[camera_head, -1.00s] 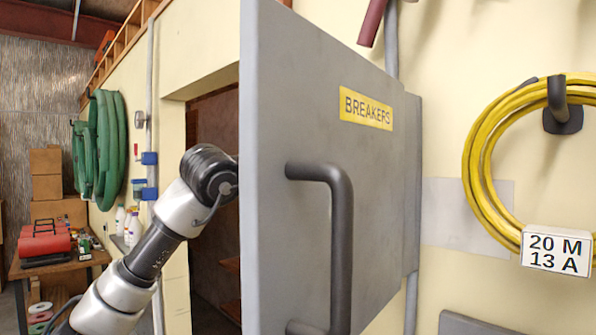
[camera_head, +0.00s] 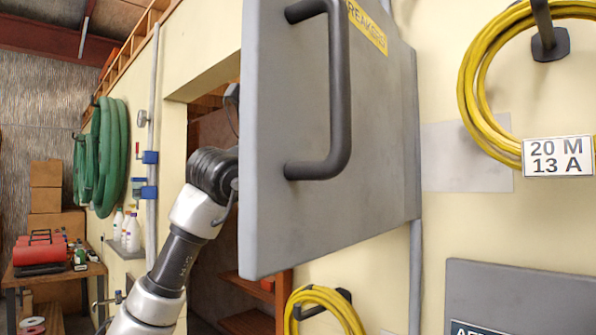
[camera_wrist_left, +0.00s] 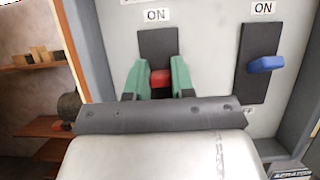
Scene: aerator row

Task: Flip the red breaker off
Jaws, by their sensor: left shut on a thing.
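In the left wrist view, the red breaker (camera_wrist_left: 160,79) is a small red lever on a dark plate under an ON label. My left gripper (camera_wrist_left: 159,66) has its green fingers on either side of the red lever and is shut on it. The lower part of the plate is hidden behind my gripper, so I cannot tell the lever's exact position. In the head view, the open grey BREAKERS door (camera_head: 320,215) hides my left gripper. My right gripper is not in view.
A blue breaker (camera_wrist_left: 266,63) sits to the right of the red one, on its own dark plate. The door's dark handle (camera_head: 338,95) sticks out toward me. A yellow cable coil (camera_head: 478,100) hangs on the wall at right. Shelves (camera_wrist_left: 30,65) stand left of the panel.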

